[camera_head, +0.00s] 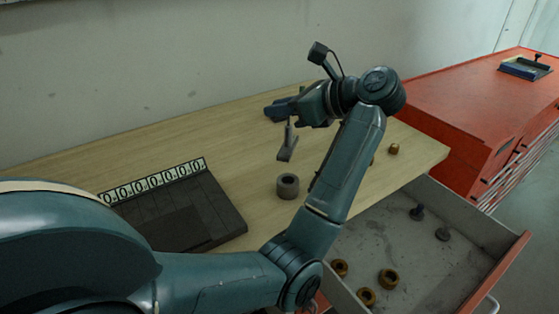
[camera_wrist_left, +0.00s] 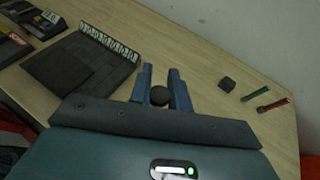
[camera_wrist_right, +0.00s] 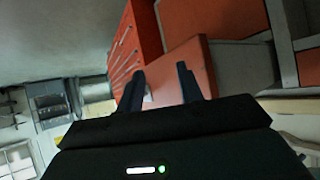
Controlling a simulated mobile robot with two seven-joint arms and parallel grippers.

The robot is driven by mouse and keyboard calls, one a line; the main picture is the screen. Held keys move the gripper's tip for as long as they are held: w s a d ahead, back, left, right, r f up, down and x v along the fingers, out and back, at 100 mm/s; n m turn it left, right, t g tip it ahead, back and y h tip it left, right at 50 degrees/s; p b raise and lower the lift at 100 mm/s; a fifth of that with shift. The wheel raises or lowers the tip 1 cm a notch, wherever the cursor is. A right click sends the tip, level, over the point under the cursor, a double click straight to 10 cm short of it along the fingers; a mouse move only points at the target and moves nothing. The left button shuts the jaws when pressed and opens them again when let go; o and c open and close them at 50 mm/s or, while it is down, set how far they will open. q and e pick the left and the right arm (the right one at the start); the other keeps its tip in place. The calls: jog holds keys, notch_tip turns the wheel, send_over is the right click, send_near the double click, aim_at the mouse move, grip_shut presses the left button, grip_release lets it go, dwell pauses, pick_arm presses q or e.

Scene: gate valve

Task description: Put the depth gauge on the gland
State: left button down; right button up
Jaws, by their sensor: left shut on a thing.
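My left gripper (camera_head: 274,109) is above the wooden table, its fingers pointing left. It is shut on a grey part with a slanted foot that hangs below it, which looks like the depth gauge (camera_head: 287,148). In the left wrist view a dark round part of it (camera_wrist_left: 160,96) shows between the fingers. A short dark grey hollow cylinder, perhaps the gland (camera_head: 288,186), stands upright on the table below and apart from the hanging part. My right gripper (camera_wrist_right: 160,76) shows only in its own wrist view, fingers apart and empty, facing red furniture.
A black tray with a row of numbered plates (camera_head: 190,215) lies left of the cylinder. An open drawer (camera_head: 465,225) with brass rings and dark parts is front right. A dark block (camera_wrist_left: 227,85) and green and red sticks lie on the wall side.

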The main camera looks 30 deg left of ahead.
aim_at(292, 142)
pick_arm(q)
notch_tip(292, 142, down, 8)
jog(key=shift+f+p, duration=0.1)
jog(key=shift+p, duration=0.65)
jog(key=shift+f, duration=0.1)
jog(key=c, duration=1.3)
grip_release()
